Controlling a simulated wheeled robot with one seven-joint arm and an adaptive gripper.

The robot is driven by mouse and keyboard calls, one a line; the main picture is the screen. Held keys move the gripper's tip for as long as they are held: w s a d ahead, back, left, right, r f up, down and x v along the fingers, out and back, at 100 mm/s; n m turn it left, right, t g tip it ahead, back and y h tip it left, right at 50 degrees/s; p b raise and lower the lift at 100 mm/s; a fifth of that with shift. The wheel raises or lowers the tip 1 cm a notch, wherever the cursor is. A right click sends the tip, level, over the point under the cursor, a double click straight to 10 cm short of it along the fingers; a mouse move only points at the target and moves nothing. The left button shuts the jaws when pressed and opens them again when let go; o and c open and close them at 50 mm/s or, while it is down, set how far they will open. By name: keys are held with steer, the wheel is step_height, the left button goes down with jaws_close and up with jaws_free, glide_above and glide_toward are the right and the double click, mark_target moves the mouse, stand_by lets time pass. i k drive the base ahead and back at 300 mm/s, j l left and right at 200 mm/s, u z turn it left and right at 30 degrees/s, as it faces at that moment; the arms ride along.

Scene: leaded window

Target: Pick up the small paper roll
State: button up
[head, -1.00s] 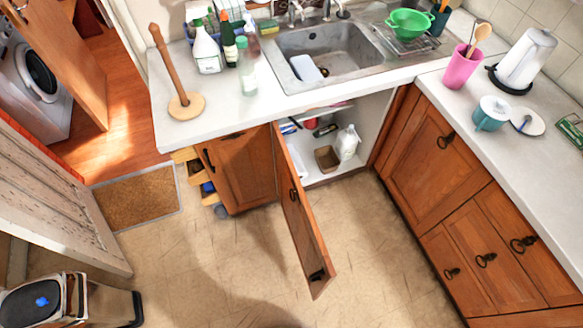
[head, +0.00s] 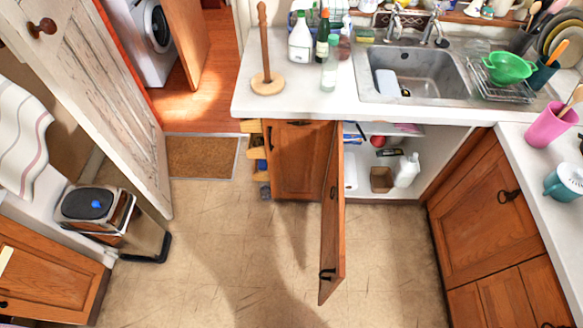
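I cannot make out a paper roll for certain in the head view. A bare wooden roll holder (head: 266,82) stands upright on the left end of the counter, with no roll on its post. Inside the open cabinet under the sink, a white object (head: 350,171) is partly hidden behind the open door, and I cannot tell what it is. A white bottle (head: 406,171) and a brown box (head: 381,180) stand to its right. My gripper is not in view.
The open cabinet door (head: 333,215) juts into the floor space. The sink (head: 418,72) and bottles (head: 300,40) sit on the counter (head: 300,103). A bin (head: 95,208) stands at the left by an open door. The tiled floor (head: 220,260) is mostly clear.

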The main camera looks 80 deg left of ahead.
mark_target(350, 172)
steer(key=i+u, duration=0.15)
steer(key=u, duration=0.3)
steer(key=i+j+u, duration=0.1)
steer(key=u, duration=0.4)
steer(key=i+u, duration=0.2)
steer(key=u, duration=0.25)
steer(key=i+l+u, duration=0.1)
steer(key=u, duration=0.35)
steer(key=i+l+u, duration=0.15)
steer(key=u, duration=0.3)
steer(key=i+l+u, duration=0.2)
steer(key=u, duration=0.15)
steer(key=i+l+z, duration=0.25)
steer(key=i+l, duration=0.15)
steer(key=l, duration=0.15)
steer(key=i+z, duration=0.2)
steer(key=i, duration=0.4)
